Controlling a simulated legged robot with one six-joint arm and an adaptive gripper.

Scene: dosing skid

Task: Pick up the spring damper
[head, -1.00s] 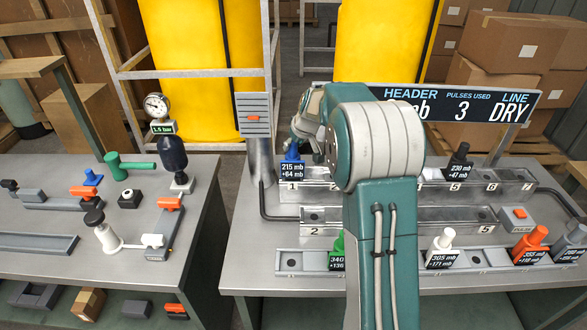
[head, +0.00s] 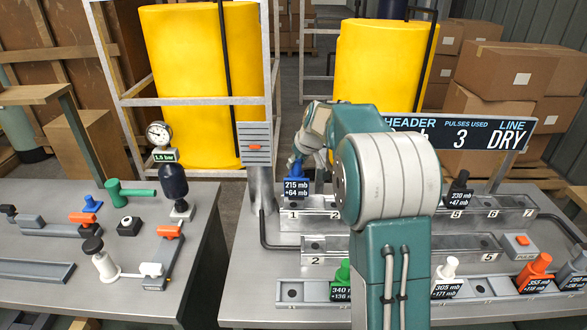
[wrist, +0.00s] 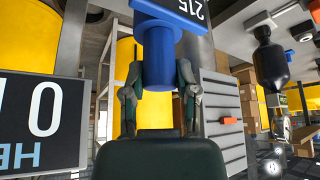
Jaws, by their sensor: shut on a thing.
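The spring damper appears to be the blue piece (head: 296,187) labelled 215 mb, +64 mb, above slot 1 at the left end of the back rail. My gripper (wrist: 157,82) is shut on its blue neck, with one finger on each side in the wrist view. The blue body (wrist: 157,50) and its 215 label fill the top middle there. In the head view the piece looks upright and slightly above the rail (head: 320,226). My arm hides most of the gripper and the middle of the rail.
Other labelled pieces stand in the rails: black (head: 458,188), green (head: 342,277), white (head: 447,276) and orange (head: 535,272). The header sign (head: 465,132) stands behind the rail. A left bench (head: 90,290) holds a gauge (head: 158,134) and loose parts.

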